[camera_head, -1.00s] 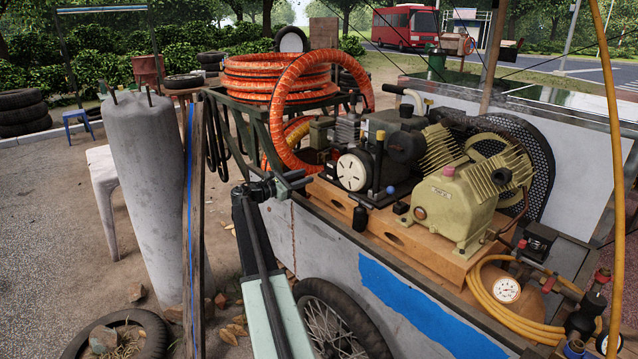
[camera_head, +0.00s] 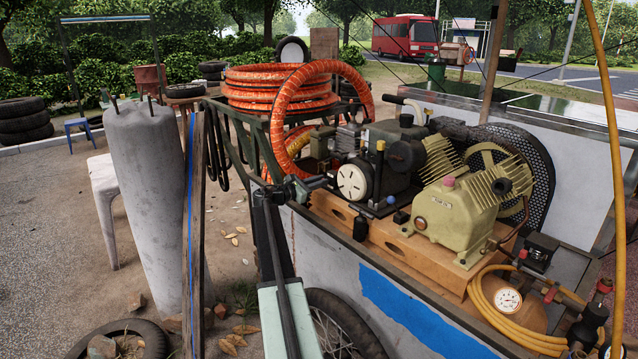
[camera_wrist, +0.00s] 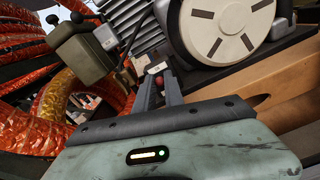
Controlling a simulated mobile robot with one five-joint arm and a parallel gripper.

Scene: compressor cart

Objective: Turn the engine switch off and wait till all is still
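The engine (camera_head: 372,165) sits on the wooden base on the cart, with its round white slotted cover (camera_head: 352,181) facing me. My gripper (camera_head: 322,183) is just left of that cover in the head view. In the wrist view the two fingers of my gripper (camera_wrist: 159,88) point at the engine's lower side, with a narrow gap between them. A small reddish part (camera_wrist: 159,80), possibly the engine switch, shows between the fingertips. I cannot tell whether they touch it. The white cover (camera_wrist: 222,30) is close on the right in the wrist view.
The cream compressor (camera_head: 458,215) and its belt guard (camera_head: 535,165) stand right of the engine. Orange hose (camera_head: 280,88) lies coiled behind my gripper and shows close at left in the wrist view. A concrete post (camera_head: 150,200) stands left. A gauge (camera_head: 508,300) is at lower right.

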